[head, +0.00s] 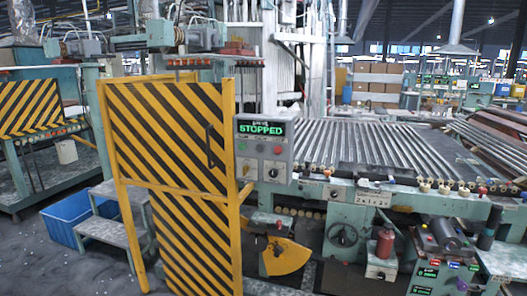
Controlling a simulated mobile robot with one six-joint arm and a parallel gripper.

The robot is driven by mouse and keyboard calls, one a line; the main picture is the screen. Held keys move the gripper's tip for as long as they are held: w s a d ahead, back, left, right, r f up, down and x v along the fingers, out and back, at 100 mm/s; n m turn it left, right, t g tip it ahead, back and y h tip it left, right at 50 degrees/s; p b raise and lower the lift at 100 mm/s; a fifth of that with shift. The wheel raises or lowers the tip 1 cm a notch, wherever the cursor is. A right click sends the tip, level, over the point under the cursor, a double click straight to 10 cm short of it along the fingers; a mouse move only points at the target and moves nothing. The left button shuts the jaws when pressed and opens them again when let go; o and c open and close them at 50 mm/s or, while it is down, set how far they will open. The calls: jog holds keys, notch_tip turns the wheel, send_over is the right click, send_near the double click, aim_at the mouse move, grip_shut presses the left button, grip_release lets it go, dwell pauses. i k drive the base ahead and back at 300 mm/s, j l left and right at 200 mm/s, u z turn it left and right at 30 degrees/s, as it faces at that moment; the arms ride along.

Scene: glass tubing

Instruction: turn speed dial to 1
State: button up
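A grey control box (249,153) stands near the middle of the head view, just right of the yellow-and-black striped gate. Its display (261,129) reads "STOPPED" in green. A red button (277,150) is below the display. A small dark knob (273,173) sits low on the box's front. Its markings and pointer are too small to read, so I cannot tell whether it is the speed dial or its setting. My gripper is not in view.
The striped gate (165,130) with a yellow frame stands left of the box. Metal steps (105,229) and a blue bin (66,222) are on the floor at left. A machine bed with many glass tubes (365,144) extends right. Open dark floor lies at lower left.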

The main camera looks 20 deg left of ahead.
aim_at(273, 173)
jog(key=u, duration=0.85)
jog(key=i+j+z, duration=0.1)
jog(key=j, duration=0.2)
jog(key=i+j+z, duration=0.25)
jog(key=j, duration=0.35)
jog(key=i+l+z, duration=0.45)
jog(key=j, duration=0.1)
